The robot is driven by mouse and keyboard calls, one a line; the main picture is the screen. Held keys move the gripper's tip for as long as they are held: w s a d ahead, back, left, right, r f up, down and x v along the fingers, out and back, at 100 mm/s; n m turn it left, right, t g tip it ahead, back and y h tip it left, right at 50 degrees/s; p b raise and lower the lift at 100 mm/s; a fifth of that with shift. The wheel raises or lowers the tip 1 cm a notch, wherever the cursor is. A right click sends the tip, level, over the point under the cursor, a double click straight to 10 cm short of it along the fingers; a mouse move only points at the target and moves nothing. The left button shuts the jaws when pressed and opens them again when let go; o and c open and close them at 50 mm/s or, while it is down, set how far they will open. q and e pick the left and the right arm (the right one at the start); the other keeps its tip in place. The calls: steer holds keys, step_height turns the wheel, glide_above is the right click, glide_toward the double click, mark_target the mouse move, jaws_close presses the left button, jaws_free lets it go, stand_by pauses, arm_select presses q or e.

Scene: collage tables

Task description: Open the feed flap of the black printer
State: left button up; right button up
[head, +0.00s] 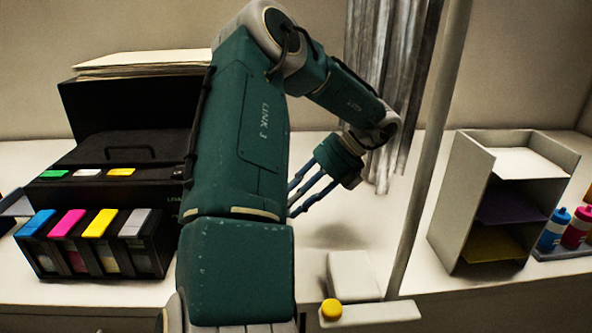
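The black printer (65,190) stands on the left of the white table, partly hidden behind my arm. A raised black panel (85,105) stands at its back with a stack of paper (140,64) at its top. A flat black lid with a dark handle (130,153) lies in front of that panel. I cannot tell which part is the feed flap. My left gripper (293,198) hangs to the right of the printer, apart from its visible parts. Its slender blue fingers point down and left, and the tips are partly hidden by my arm. My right gripper is not in view.
Cyan, magenta, yellow and grey ink tanks (98,224) sit at the printer's front. A grey pole (428,165) rises beside a pale block with a yellow knob (332,309). A paper sorter (460,190) and bottles (554,230) stand right. Grey fabric (385,90) hangs behind.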

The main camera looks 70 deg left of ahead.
arm_select(q)
steer(key=shift+w+d+f, duration=0.1)
steer(key=shift+w, duration=0.3)
steer(key=v, duration=1.2)
steer(key=shift+w, duration=0.15)
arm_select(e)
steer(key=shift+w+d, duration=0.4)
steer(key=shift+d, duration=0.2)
arm_select(q)
steer(key=shift+f, duration=0.2)
